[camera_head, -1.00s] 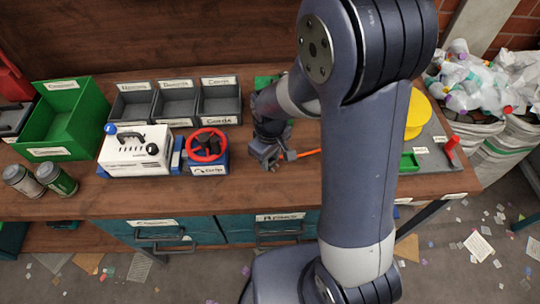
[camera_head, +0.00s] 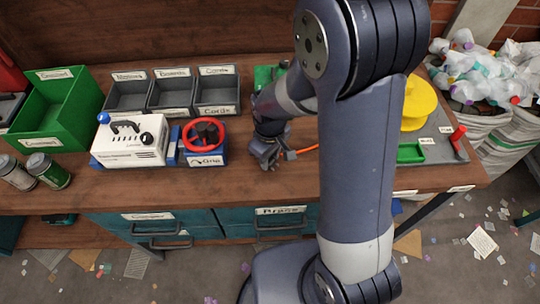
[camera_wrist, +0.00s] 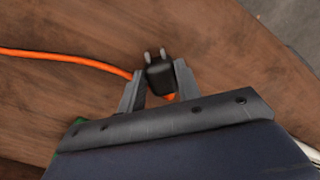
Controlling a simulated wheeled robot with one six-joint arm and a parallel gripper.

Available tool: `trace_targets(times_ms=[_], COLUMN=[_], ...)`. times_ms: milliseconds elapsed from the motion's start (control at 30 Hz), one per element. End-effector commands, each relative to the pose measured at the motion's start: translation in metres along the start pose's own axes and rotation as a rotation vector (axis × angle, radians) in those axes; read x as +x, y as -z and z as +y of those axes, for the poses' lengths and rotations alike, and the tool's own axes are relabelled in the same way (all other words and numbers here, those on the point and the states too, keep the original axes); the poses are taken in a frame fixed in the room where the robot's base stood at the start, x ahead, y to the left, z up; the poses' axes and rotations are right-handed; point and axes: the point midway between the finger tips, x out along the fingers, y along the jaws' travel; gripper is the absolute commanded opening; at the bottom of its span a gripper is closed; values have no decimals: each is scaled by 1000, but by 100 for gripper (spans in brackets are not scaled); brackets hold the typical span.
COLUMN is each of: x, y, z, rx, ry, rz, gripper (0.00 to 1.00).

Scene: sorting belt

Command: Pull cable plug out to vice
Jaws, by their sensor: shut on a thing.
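My gripper (camera_head: 266,152) is over the wooden bench, right of the vice. In the wrist view my gripper (camera_wrist: 158,84) is shut on a black cable plug (camera_wrist: 160,74), with its two prongs pointing away from the jaws. An orange cable (camera_wrist: 70,58) comes from the plug and runs off to the left in that view; a short length of the cable (camera_head: 306,149) shows right of my gripper in the head view. The vice (camera_head: 205,150) is blue with a red handwheel and stands left of my gripper, apart from it. My arm hides part of the bench and the cable's far end.
A white machine (camera_head: 130,140) stands left of the vice. Grey labelled bins (camera_head: 172,112) sit behind, and a green bin (camera_head: 50,145) is at the left. A yellow spool (camera_head: 420,103) and a small green tray (camera_head: 410,153) are at the right. Bare wood lies in front of the vice.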

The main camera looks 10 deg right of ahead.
Motion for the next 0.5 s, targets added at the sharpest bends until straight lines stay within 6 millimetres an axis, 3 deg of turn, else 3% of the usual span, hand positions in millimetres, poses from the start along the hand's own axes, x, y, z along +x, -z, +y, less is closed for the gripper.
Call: trace_targets(times_ms=[400,433,500], x=[0,0,0], y=[0,0,0], z=[0,0,0], rx=[0,0,0], ry=[0,0,0], rz=[0,0,0], gripper=[5,34,39])
